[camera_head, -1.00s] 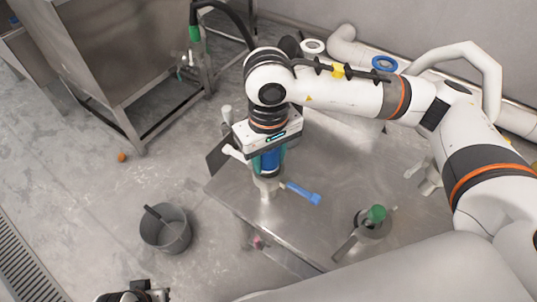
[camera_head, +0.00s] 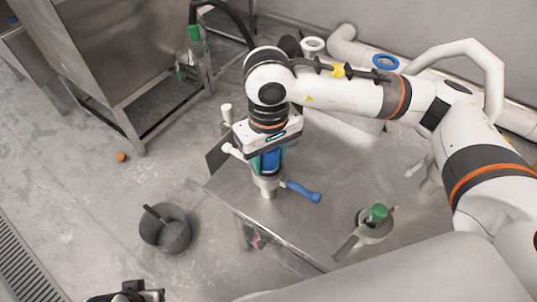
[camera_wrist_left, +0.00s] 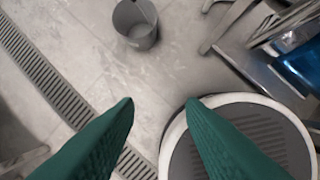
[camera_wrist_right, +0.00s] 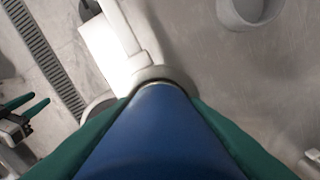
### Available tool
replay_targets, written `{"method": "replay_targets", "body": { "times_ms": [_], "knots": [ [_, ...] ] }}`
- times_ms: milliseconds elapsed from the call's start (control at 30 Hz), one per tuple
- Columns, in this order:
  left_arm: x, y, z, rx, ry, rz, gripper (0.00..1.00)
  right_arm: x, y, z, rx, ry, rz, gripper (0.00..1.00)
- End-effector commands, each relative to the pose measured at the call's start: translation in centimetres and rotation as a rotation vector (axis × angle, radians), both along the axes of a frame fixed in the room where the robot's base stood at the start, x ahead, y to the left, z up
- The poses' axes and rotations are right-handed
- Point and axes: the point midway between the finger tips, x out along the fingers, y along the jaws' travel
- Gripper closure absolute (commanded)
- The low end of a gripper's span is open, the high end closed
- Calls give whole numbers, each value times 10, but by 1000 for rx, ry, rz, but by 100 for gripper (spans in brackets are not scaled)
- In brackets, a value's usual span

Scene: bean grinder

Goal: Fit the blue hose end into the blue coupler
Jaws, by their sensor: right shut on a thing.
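My right gripper (camera_head: 268,168) is shut on a blue hose end, a smooth blue body (camera_wrist_right: 152,140) between its green fingers in the right wrist view. The blue hose end (camera_head: 270,158) points down over a grey metal fitting (camera_head: 267,187) at the left part of the steel table. A blue lever handle (camera_head: 303,192) sticks out from this fitting to the right. In the right wrist view the blue body meets a pale metal collar (camera_wrist_right: 150,77); how deep it sits cannot be told. My left gripper (camera_wrist_left: 158,103) is open and empty, its green fingers apart above the floor.
The steel table (camera_head: 335,185) also bears a grey fitting with a green top (camera_head: 377,212). A grey bucket (camera_head: 178,238) stands on the floor at left. A steel cabinet (camera_head: 100,40) and a black hose with a green end (camera_head: 194,32) are behind. A floor drain (camera_head: 25,262) runs at far left.

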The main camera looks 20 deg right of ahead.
Motion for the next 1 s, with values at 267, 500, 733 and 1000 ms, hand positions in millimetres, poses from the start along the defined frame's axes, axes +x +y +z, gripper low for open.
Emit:
{"method": "replay_targets", "body": {
  "times_ms": [267, 500, 733, 1000],
  "knots": [
    [-4, 1, 6, 1, 4, 0, 64, 0, 0, -1, 1, -2, 0, 98],
    [-6, 1, 10, 0, 0, 1, 64, 0, 0, -2, 0, 0, 0, 40],
    [-5, 1, 9, 0, -1, 1, 64, 0, -1, -3, -2, 2, -1, 35],
    [2, 1, 0, 2, 0, -1, 64, 1, 0, 24, 0, -3, 0, 35]
  ]
}}
